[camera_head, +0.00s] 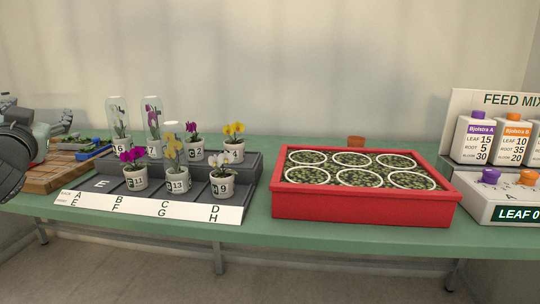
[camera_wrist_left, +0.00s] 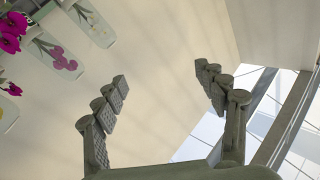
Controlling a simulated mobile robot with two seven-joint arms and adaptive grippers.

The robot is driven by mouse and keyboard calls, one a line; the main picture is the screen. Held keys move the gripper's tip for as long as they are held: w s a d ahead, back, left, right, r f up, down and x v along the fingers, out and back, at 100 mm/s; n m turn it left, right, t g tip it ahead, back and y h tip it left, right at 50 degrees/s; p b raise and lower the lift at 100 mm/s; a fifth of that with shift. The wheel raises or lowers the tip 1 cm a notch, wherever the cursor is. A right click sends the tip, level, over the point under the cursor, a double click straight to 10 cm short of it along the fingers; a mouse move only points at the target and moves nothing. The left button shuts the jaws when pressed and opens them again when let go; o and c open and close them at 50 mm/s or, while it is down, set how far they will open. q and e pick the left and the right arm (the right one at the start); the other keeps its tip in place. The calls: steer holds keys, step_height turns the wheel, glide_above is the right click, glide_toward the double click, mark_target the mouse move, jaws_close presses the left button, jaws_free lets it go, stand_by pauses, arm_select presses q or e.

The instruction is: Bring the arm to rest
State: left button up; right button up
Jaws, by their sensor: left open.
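My left arm comes in at the left edge of the head view, and my left gripper (camera_head: 38,136) shows there only in part, above the wooden board. In the left wrist view the left gripper (camera_wrist_left: 162,78) is open, its two fingers wide apart with nothing between them. Behind the fingers there is only pale wall and a glazed frame. My right gripper is in neither view.
A wooden board (camera_head: 48,180) lies below my left arm. Beside it a stepped rack (camera_head: 103,184) holds several potted orchids, some under glass covers (camera_head: 153,117). A red tray (camera_head: 362,210) and a feed station (camera_head: 505,212) stand further right on the green bench (camera_head: 250,228).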

arm_select(q)
steer(key=s+f+m+g+h, duration=0.1)
steer(key=s+f+m+g, duration=0.2)
steer(key=f, duration=1.2)
steer(key=s+f+m+g+h, duration=0.1)
steer(key=s+f+m+g, duration=0.15)
steer(key=f, duration=1.25)
steer(key=s+a+f+m+g, duration=0.1)
steer(key=s+f+m+g, duration=0.45)
steer(key=s+f, duration=1.15)
steer(key=s+d+f+n+g+h, duration=0.1)
steer(key=s+d+f+n+h, duration=0.1)
steer(key=d+f, duration=0.4)
steer(key=s+d+f+n+g+h+p, duration=0.1)
steer(key=d+f, duration=0.6)
steer(key=d, duration=0.8)
steer(key=shift+s+f+n+g+h, duration=0.25)
steer(key=shift+s+n+g+h, duration=0.35)
steer(key=shift+s+n+h, duration=1.35)
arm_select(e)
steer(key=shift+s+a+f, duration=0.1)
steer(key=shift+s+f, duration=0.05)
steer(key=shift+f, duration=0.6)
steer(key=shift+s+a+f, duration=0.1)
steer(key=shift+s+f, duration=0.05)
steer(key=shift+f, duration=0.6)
arm_select(q)
steer(key=shift+w+n+y, duration=0.4)
steer(key=shift+n+y, duration=0.05)
steer(key=shift+y, duration=0.2)
